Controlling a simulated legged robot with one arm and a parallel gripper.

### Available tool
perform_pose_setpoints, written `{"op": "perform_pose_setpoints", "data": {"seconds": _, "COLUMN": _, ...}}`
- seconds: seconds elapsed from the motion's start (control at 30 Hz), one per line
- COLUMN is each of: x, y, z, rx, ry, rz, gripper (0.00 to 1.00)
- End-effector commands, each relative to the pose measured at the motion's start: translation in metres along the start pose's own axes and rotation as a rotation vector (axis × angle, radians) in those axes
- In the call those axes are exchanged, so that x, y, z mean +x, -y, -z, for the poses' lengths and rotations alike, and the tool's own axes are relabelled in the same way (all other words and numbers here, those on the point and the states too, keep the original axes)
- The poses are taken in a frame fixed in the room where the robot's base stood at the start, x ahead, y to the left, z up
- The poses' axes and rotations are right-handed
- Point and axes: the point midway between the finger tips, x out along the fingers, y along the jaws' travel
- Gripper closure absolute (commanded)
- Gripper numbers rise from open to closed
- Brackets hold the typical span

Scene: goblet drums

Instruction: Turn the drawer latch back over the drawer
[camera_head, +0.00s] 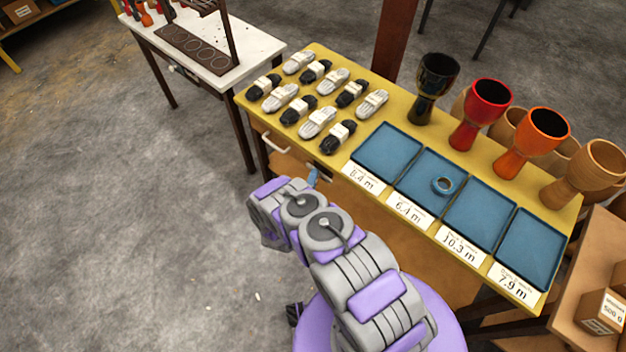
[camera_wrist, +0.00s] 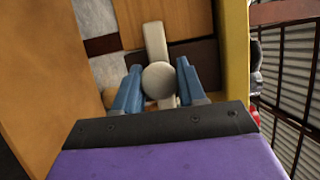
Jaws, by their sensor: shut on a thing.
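The drawer latch (camera_wrist: 155,42) is a cream bar with a round knob (camera_wrist: 158,80), seen in the wrist view. The bar points toward the top of that picture, across a dark plate (camera_wrist: 203,52). My gripper (camera_wrist: 158,67) has blue fingers on either side of the knob and is shut on the latch. In the head view my gripper (camera_head: 312,178) is at the table's front, just right of the drawer's white handle (camera_head: 275,146). The latch is hidden there.
A white table (camera_head: 255,45) stands behind left. The grey floor at left is clear.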

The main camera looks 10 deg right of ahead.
Motion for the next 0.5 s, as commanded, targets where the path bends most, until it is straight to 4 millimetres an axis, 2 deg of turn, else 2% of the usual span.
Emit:
{"op": "perform_pose_setpoints", "data": {"seconds": 0.33, "x": -0.0015, "y": -0.0039, "z": 0.0031, "rx": -0.004, "ry": -0.003, "rz": -0.009, "gripper": 0.90}}
{"op": "perform_pose_setpoints", "data": {"seconds": 0.37, "x": -0.0015, "y": -0.0039, "z": 0.0030, "rx": -0.004, "ry": -0.003, "rz": -0.009, "gripper": 0.57}}
{"op": "perform_pose_setpoints", "data": {"seconds": 0.5, "x": -0.0013, "y": -0.0029, "z": 0.0028, "rx": -0.003, "ry": -0.003, "rz": -0.007, "gripper": 0.44}}
